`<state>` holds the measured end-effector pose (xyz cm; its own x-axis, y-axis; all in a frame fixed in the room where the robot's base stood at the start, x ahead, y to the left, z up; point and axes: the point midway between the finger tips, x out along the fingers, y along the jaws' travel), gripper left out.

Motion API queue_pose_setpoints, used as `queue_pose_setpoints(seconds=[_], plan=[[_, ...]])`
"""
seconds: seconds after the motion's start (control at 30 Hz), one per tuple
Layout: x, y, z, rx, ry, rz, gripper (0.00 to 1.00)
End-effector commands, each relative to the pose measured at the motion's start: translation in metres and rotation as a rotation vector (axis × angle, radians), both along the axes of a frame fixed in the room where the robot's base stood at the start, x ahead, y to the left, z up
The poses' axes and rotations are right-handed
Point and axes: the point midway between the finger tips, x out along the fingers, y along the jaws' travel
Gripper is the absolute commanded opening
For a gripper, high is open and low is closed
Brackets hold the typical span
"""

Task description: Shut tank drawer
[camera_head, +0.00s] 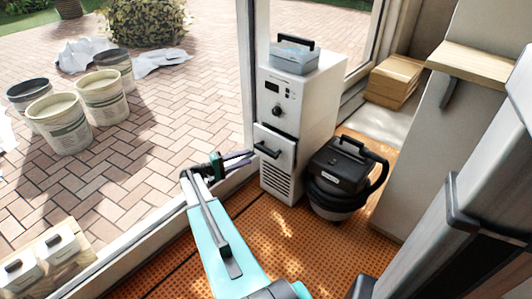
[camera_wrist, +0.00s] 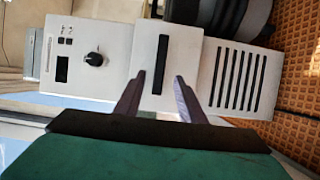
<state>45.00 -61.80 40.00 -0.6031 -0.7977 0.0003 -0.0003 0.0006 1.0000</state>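The tank drawer (camera_head: 271,146) is the white front panel with a dark handle (camera_head: 267,151) on the white machine (camera_head: 302,106). Its front stands a little out from the machine body, so it looks partly open. In the wrist view the drawer front (camera_wrist: 182,64) is ahead, with its dark slot-like handle (camera_wrist: 160,64) between my fingertips in the picture. My gripper (camera_head: 250,157) is open and empty, left of the drawer front. In the wrist view my gripper (camera_wrist: 162,78) has its two fingers spread; whether they touch the drawer cannot be told.
A black vacuum (camera_head: 341,176) stands close to the machine's right. A light-blue case (camera_head: 295,56) lies on top of the machine. The window frame (camera_head: 247,80) rises close on the left. Orange flooring (camera_head: 285,235) in front is clear. Buckets (camera_head: 60,122) stand outside.

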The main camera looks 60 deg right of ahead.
Motion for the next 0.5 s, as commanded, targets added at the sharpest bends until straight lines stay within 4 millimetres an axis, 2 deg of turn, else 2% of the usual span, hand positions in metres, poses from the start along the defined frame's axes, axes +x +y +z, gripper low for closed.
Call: queue_pose_setpoints(seconds=[0.5], plan=[[-0.046, -0.060, -0.002, 0.001, 0.000, -0.003, 0.36]])
